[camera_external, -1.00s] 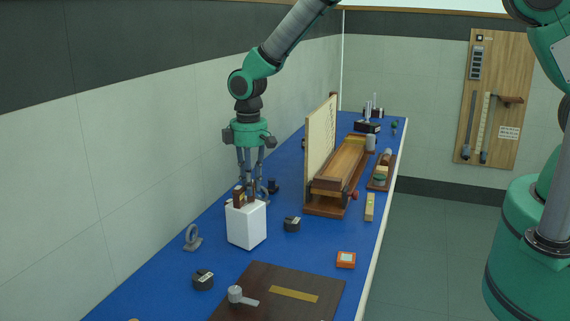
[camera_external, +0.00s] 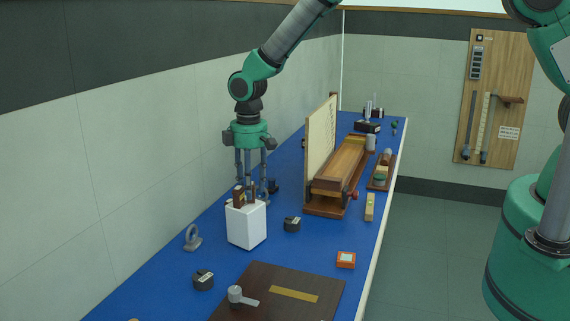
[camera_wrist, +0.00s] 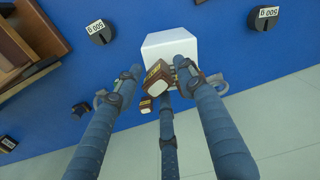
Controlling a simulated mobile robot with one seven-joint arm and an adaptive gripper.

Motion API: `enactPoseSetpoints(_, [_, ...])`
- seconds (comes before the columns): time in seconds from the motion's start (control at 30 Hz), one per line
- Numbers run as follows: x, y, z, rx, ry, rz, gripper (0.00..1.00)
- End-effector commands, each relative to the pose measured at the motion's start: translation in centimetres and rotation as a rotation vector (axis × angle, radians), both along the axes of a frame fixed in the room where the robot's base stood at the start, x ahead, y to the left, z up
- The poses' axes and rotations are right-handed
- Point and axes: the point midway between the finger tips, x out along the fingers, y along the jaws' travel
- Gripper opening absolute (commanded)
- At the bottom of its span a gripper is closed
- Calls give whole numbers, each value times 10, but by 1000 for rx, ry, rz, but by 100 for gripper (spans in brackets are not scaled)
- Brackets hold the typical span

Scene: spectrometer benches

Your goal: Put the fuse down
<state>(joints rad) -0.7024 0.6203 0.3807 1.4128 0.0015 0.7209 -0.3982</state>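My gripper (camera_external: 252,188) hangs straight down over the white block (camera_external: 246,226), its fingers spread apart. In the wrist view its fingers (camera_wrist: 157,80) also stand apart, with a gap around brown pieces with pale ends and a gold label. I take the labelled brown piece (camera_wrist: 158,72) to be the fuse. Brown pieces also show at the top of the white block in the external view (camera_external: 239,197). The white block appears in the wrist view too (camera_wrist: 168,42). Whether a finger still touches the fuse, and exactly how it is seated, I cannot tell.
Black 500 g weights (camera_external: 292,224) (camera_external: 203,280) stand near the white block. A grey ring on a stand (camera_external: 193,238) is to its left. A wooden apparatus with a pale upright panel (camera_external: 320,140) stands to the right. A dark board (camera_external: 260,290) lies in front.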

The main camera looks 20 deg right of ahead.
Motion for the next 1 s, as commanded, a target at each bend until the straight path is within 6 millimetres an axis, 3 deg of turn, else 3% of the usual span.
enactPoseSetpoints(0.27, [1,0,23,1,-2,0,39])
enactPoseSetpoints(0.7, [0,0,94,2,-2,0,39])
enactPoseSetpoints(1.0, [-1,-1,119,0,0,0,39])
